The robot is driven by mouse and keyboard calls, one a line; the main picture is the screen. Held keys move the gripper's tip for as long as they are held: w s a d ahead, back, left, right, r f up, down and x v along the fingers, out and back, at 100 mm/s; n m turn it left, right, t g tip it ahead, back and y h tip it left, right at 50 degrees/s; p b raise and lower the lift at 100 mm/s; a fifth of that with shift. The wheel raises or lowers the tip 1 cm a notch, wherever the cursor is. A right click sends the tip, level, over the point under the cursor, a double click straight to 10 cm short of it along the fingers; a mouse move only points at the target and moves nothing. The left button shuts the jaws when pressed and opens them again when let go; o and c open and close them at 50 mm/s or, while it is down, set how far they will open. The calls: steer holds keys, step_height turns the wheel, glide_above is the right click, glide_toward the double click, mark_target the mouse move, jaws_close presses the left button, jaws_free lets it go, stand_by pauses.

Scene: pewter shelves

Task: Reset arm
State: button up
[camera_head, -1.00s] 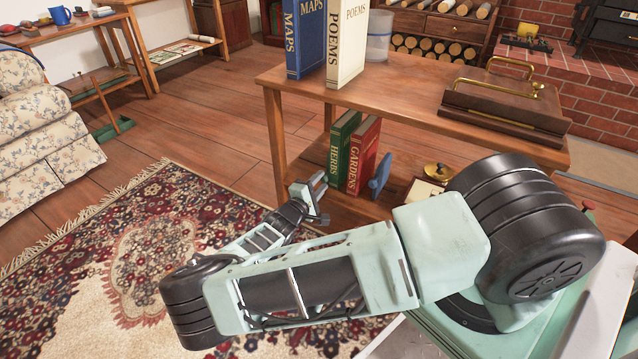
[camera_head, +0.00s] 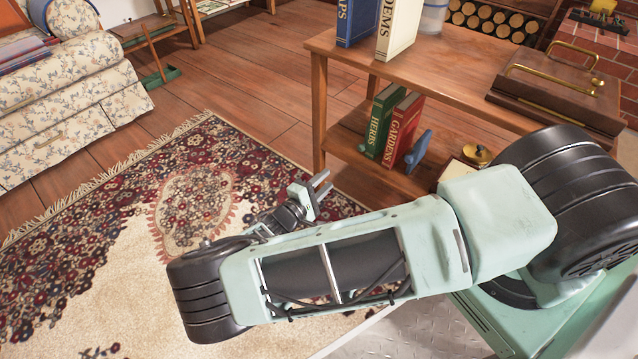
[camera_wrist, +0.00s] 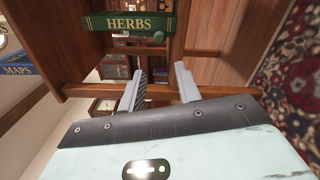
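My gripper (camera_head: 322,186) is held over the rug, in front of and left of the wooden shelf table's lower shelf. In the wrist view my gripper (camera_wrist: 160,88) shows two grey fingers spread apart with nothing between them. My arm reaches across the lower part of the head view, from right to left, and folds back toward the shelf. The green HERBS book (camera_head: 385,120) stands upright on the lower shelf beside the red GARDENS book (camera_head: 405,130). The HERBS book also shows in the wrist view (camera_wrist: 128,22), apart from the fingers.
The shelf table (camera_head: 460,82) carries the blue MAPS book (camera_head: 357,22), the cream POEMS book (camera_head: 399,30) and a wooden box with brass handles (camera_head: 560,85). A blue bookend (camera_head: 419,148) leans by GARDENS. A floral sofa (camera_head: 65,100) stands left. The patterned rug (camera_head: 100,270) has free room.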

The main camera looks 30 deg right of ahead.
steer(key=shift+v, duration=0.95)
